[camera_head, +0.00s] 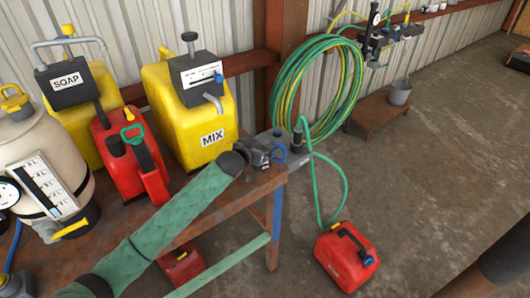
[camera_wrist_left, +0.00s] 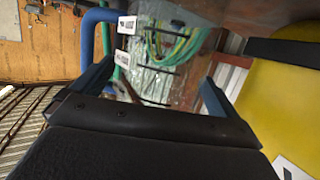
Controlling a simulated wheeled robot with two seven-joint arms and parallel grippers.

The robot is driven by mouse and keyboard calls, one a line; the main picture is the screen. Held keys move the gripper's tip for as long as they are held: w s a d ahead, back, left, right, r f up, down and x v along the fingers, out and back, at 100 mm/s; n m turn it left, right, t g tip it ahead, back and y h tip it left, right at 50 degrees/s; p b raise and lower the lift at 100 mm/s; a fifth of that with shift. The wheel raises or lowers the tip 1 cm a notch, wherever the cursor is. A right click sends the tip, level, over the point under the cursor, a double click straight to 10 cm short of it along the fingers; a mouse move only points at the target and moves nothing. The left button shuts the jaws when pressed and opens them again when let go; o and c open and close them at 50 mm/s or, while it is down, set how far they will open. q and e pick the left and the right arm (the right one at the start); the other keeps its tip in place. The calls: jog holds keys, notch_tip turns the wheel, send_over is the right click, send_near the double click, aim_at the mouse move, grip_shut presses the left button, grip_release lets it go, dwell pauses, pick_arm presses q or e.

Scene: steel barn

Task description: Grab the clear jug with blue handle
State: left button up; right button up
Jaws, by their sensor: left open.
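My left gripper (camera_head: 270,152) is open at the right end of the workbench. In the left wrist view its two fingers (camera_wrist_left: 155,88) are spread apart. A blue tubular handle (camera_wrist_left: 90,28) shows there beyond the left finger. Beside it, between the fingers, is what looks like the see-through body of the clear jug (camera_wrist_left: 158,82), with dark marks and green hose visible behind. My right gripper is not in view.
Yellow SOAP (camera_head: 93,85) and MIX (camera_head: 163,99) containers, a red can (camera_head: 113,165) and a cream tank (camera_head: 35,150) crowd the bench. A coiled green hose (camera_head: 285,95) hangs behind. Another red can (camera_head: 345,256) stands on open floor at right.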

pick_arm(q)
jog(key=c, duration=1.1)
